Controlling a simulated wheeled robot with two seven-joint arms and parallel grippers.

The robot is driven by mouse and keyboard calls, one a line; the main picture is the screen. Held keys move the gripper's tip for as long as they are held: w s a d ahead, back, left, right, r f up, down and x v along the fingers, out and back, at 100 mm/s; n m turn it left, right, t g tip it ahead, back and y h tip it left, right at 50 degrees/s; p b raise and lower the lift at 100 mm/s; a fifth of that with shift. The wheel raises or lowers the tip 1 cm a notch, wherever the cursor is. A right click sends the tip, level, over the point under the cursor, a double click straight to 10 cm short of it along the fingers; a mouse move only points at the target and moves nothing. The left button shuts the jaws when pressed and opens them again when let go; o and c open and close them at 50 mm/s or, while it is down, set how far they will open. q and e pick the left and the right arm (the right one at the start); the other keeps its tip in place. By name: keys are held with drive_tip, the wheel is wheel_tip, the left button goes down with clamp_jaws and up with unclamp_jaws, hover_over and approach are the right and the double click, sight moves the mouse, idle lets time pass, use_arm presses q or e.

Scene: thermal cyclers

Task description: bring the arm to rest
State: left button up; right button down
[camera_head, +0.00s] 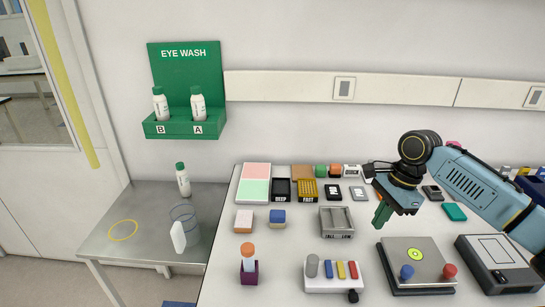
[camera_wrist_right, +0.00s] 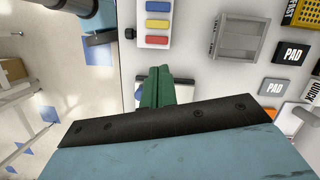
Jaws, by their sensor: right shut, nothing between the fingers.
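My right arm comes in from the right in the head view. Its right gripper (camera_head: 381,214) hangs over the white table (camera_head: 222,278), right of the grey metal rack (camera_head: 336,222). Its green fingers are together with nothing between them. In the right wrist view the shut green fingers (camera_wrist_right: 157,86) show above the table, below the white box with colored bars (camera_wrist_right: 157,24). The fingers partly hide a pale item behind them. My left gripper is in neither view.
A grey panel (camera_head: 411,253) with two knobs and a dark-topped device (camera_head: 497,262) stand at the front right. Several small blocks and boxes crowd the table's back. A steel side table (camera_head: 122,210) with a bottle (camera_head: 183,181) stands left. A green eye wash station (camera_head: 185,75) hangs on the wall.

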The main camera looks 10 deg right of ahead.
drive_tip(key=s+a+f+n+t, duration=0.1)
drive_tip(key=s+a+f+n, duration=1.25)
drive_tip(key=a, duration=0.25)
drive_tip(key=s+d+r+n+t+h, duration=0.1)
drive_tip(key=s+d+n, duration=0.15)
drive_tip(key=s, duration=0.45)
drive_tip(key=s+d+n+t+h, duration=0.1)
drive_tip(key=s+n+t+h, duration=0.15)
drive_tip(key=s, duration=0.35)
wheel_tip(320, 180, down, 28)
drive_tip(key=s+n+g+b, duration=0.1)
drive_tip(key=g+b, duration=0.1)
drive_tip(key=b, duration=0.3)
drive_tip(key=s+d+f+g+b, duration=0.1)
drive_tip(key=s+f+b, duration=0.3)
drive_tip(key=s+f, duration=1.3)
wheel_tip(320, 180, down, 4)
drive_tip(key=shift+d+r+y, duration=0.1)
drive_tip(key=shift+d+y, duration=0.25)
drive_tip(key=shift+d, duration=0.25)
